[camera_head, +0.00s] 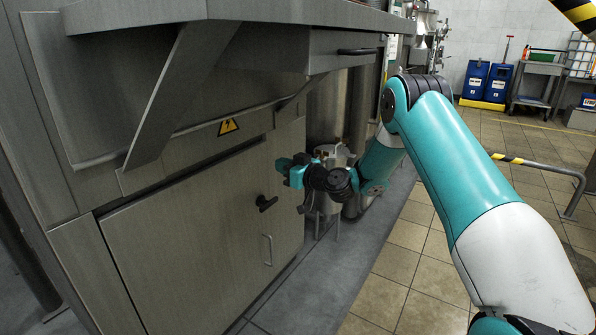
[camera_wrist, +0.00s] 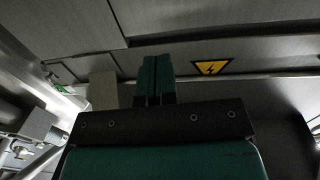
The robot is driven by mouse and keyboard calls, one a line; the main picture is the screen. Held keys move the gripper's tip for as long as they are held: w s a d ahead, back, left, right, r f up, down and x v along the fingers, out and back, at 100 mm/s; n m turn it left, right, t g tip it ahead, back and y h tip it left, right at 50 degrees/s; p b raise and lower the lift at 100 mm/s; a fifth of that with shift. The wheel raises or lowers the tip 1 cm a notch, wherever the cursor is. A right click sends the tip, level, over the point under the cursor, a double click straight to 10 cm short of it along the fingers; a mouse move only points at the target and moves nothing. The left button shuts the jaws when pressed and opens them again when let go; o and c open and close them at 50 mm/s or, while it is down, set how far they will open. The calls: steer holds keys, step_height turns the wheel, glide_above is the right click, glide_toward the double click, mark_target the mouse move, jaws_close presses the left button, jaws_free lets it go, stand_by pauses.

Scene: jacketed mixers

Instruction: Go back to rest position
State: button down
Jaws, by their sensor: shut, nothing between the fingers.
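My gripper (camera_head: 285,172) is at the end of my teal and white arm, left of the arm's elbow in the head view. It points left toward the grey metal machine cabinet (camera_head: 190,240), below the machine's overhanging top. In the wrist view my gripper's fingers (camera_wrist: 155,80) are together with nothing between them. The panel with the yellow warning triangle (camera_wrist: 211,68) lies beyond the fingers. The same triangle shows in the head view (camera_head: 228,127), left of and above my gripper. I cannot tell the exact gap between gripper and cabinet.
A black knob (camera_head: 266,203) and a metal handle (camera_head: 267,250) stick out of the cabinet near my gripper. A steel vessel (camera_head: 328,200) stands behind the gripper. A striped rail (camera_head: 545,168) stands at right. Tiled floor (camera_head: 405,270) is clear between machine and arm.

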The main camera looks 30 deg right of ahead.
steer(key=v, duration=0.4)
steer(key=s+a+r+n+g+y, duration=0.2)
steer(key=s+a+r+g, duration=0.3)
steer(key=a, duration=0.4)
steer(key=s+a+r+n+g+y, duration=0.1)
steer(key=s+a+r+n+g, duration=0.2)
steer(key=s+a, duration=0.5)
steer(key=s+a+m+g+h, duration=0.2)
steer(key=s+g+h, duration=0.5)
steer(key=s, duration=2)
step_height(320, 180, up, 34)
steer(key=s+g+p, duration=0.1)
steer(key=p, duration=3.2)
steer(key=shift+d+r+m+y+p, duration=0.25)
steer(key=shift+d+m+y+p, duration=0.05)
steer(key=shift+d+y+p, duration=0.1)
steer(key=shift+s+a, duration=0.1)
steer(key=shift+s, duration=0.05)
